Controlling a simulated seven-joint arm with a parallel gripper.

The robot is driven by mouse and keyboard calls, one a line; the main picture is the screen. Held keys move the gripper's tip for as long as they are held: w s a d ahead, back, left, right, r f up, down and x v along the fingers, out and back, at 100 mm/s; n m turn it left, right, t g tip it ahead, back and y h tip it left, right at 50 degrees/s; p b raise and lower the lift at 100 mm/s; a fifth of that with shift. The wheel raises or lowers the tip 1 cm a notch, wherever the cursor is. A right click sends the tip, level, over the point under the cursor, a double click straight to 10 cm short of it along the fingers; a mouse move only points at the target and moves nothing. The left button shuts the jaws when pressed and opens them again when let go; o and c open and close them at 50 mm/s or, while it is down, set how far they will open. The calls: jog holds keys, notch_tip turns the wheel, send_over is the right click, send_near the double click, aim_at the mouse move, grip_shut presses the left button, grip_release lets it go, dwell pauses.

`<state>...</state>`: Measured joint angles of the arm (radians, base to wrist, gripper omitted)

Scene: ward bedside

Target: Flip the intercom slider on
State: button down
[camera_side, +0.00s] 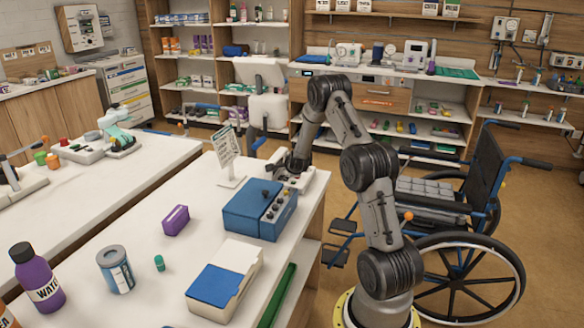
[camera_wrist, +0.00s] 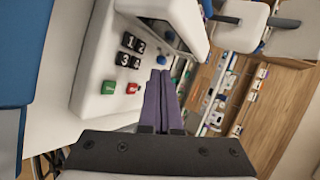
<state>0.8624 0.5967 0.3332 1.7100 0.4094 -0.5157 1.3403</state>
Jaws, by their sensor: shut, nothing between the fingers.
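The white device (camera_wrist: 100,60), which looks like the intercom, fills the upper left of the wrist view. It carries dark keys (camera_wrist: 131,52) numbered 1 to 4, a green button (camera_wrist: 108,87), a red button (camera_wrist: 133,88) and a dark panel (camera_wrist: 166,34). I cannot make out a slider for certain; my fingers may cover it. My gripper (camera_wrist: 160,73) is shut and empty, its purple fingertips at the device's edge beside the keys. Touching or apart, I cannot tell. In the side view my gripper (camera_side: 286,168) is low over the white device (camera_side: 304,180) at the table's far end.
A blue box with knobs (camera_side: 260,208) stands just in front of the device, and a sign on a stand (camera_side: 228,152) to its left. A purple box (camera_side: 176,220) and a blue-and-white box (camera_side: 222,280) lie nearer. A wheelchair (camera_side: 455,215) stands behind my arm.

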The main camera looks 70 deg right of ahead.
jog(key=shift+x, duration=1.85)
jog(key=shift+d, duration=1.3)
jog(key=v, duration=1)
